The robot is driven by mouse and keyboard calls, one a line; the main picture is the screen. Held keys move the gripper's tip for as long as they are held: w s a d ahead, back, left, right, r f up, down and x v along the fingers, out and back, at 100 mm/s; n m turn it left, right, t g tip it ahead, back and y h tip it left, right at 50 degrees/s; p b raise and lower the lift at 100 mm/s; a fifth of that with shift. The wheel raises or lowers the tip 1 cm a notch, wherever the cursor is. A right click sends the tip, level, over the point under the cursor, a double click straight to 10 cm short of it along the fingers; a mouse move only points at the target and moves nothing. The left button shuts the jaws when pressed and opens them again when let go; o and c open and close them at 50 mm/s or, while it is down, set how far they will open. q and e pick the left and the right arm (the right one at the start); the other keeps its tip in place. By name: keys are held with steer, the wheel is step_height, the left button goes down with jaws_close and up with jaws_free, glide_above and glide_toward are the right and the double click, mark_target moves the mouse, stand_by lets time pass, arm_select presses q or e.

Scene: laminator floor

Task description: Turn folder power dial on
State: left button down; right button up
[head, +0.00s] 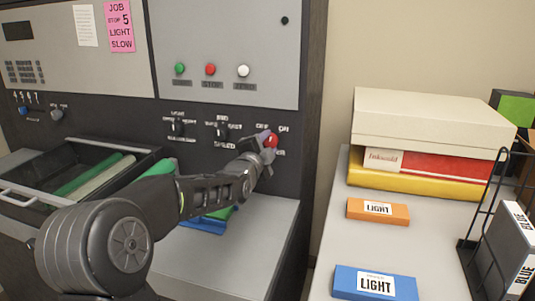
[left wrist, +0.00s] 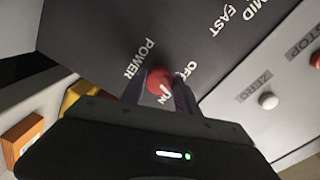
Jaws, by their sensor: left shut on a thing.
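The folder power dial (head: 271,141) is a red knob on the dark lower strip of the machine panel, with OFF and ON printed above it. In the left wrist view the red dial (left wrist: 158,79) sits between my two fingers, beside the words POWER, OFF and ON. My left gripper (head: 266,143) is shut on the dial; in the left wrist view its fingers (left wrist: 160,92) lie on either side of it. The fingers hide part of the dial, and I cannot tell clearly which word its pointer faces. My right gripper is not in view.
Black LIGHT (head: 178,127) and SPEED (head: 221,129) dials sit left of the power dial. Green, red and white buttons (head: 243,71) are above. An open tray (head: 50,201) is at the left. A side table at right holds boxes (head: 430,125) and a wire rack (head: 480,215).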

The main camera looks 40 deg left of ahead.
arm_select(q)
steer(key=m, duration=0.3)
steer(key=shift+m, duration=1.4)
steer(key=c, duration=0.9)
jaws_free()
